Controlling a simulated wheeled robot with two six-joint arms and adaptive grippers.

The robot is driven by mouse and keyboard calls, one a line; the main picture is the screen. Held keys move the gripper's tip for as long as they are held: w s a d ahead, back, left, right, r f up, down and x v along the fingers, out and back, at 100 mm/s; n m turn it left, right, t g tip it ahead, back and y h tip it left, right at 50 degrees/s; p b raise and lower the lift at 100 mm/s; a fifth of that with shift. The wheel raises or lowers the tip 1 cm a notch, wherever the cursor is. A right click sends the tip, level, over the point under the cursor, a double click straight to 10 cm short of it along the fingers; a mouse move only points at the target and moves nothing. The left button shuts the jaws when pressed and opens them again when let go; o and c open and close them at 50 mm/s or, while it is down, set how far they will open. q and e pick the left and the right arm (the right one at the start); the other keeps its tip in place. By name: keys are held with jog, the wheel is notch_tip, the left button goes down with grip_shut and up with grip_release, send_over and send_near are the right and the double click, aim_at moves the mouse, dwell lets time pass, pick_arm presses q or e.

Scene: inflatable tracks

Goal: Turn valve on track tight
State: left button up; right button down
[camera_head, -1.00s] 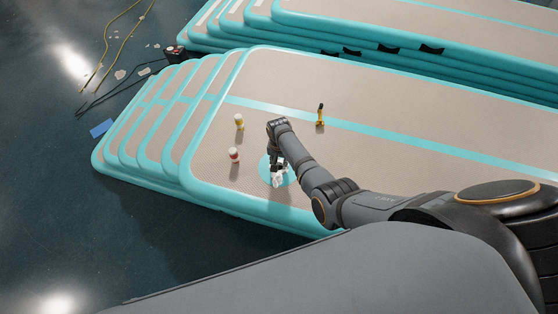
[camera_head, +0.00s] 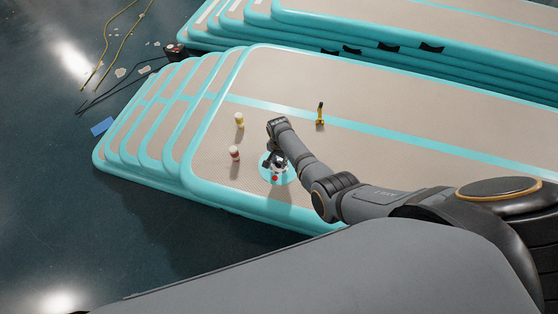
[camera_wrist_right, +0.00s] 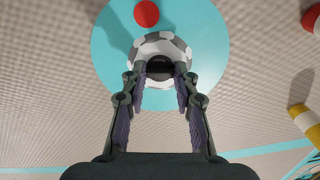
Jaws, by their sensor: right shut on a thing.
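The valve (camera_wrist_right: 175,46) is a round white and grey fitting with a dark centre. It sits on a turquoise disc (camera_wrist_right: 112,60) on the top track (camera_head: 400,150). A red spot (camera_wrist_right: 146,13) lies beyond the valve in the right wrist view, on the disc; it also shows in the head view (camera_head: 275,178). My right gripper (camera_wrist_right: 160,76) points down at the valve, one finger on each side, and is shut on it. In the head view the gripper (camera_head: 277,163) hides part of the valve. My left gripper is not in view.
A yellow-and-white container (camera_head: 239,121) and a red-and-white container (camera_head: 234,154) stand left of the gripper. A yellow-and-black tool (camera_head: 320,115) stands behind my right arm. More stacked tracks (camera_head: 420,30) lie at the back. The track's right part is clear.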

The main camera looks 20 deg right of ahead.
aim_at(279, 163)
jog(key=shift+d, duration=0.1)
jog(key=c, duration=1)
grip_release()
jog(key=shift+r, duration=0.1)
notch_tip(279, 163, up, 12)
